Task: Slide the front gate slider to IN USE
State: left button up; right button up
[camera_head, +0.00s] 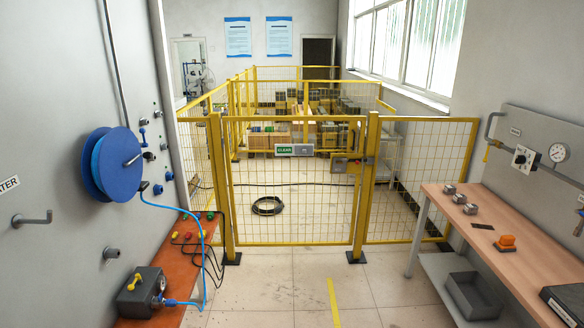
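The front gate (295,243) is a yellow mesh gate between two yellow posts, and it looks closed. A small sign slider (295,150) hangs high on the gate's mesh, near its middle. Its left part shows green with lettering that seems to read CLEAR. Its right part is a grey plate, and no IN USE wording can be read. Neither of my grippers is in view.
A blue hose reel (112,164) sticks out from the left wall above an orange bench (203,229). A wooden workbench (525,253) with small parts stands at right. The floor before the gate is clear. A coiled cable (267,206) lies behind the mesh.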

aim_at(299, 150)
jog(key=i, duration=2.2)
jog(key=j+u, duration=0.05)
